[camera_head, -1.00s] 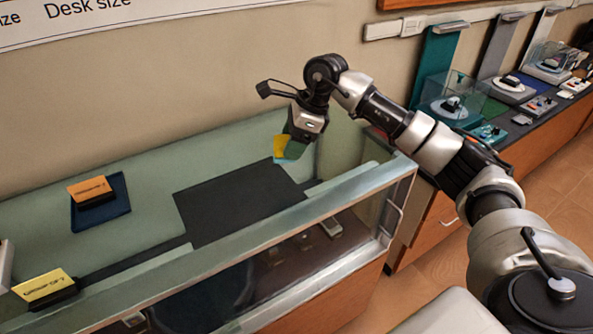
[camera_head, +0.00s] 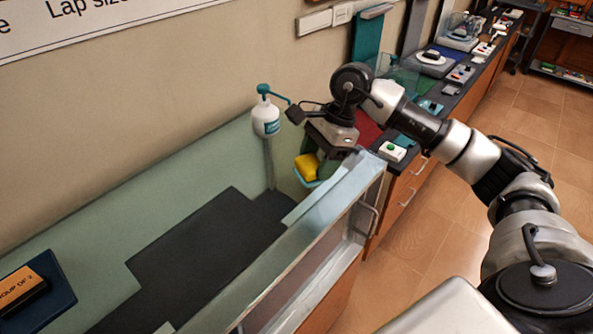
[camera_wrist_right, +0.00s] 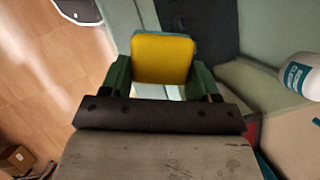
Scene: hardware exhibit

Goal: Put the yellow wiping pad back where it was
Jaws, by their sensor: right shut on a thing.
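The yellow wiping pad (camera_head: 305,167) is held in my right gripper (camera_head: 314,166), near the right end of the pale green display counter in the head view. In the right wrist view the pad (camera_wrist_right: 162,57) sits between the two green fingers of the gripper (camera_wrist_right: 163,75), which are shut on its sides. A light blue edge (camera_head: 304,183) shows just below the pad; I cannot tell whether it is a holder or part of the pad, or whether it touches. The gripper body hides part of the pad. My left gripper is not in view.
A white bottle with a teal pump (camera_head: 265,119) stands left of my right gripper and also shows in the wrist view (camera_wrist_right: 299,75). A glass rail (camera_head: 318,206) runs along the counter front. The dark mat (camera_head: 212,240) is bare. An orange block (camera_head: 20,287) lies on a blue tray.

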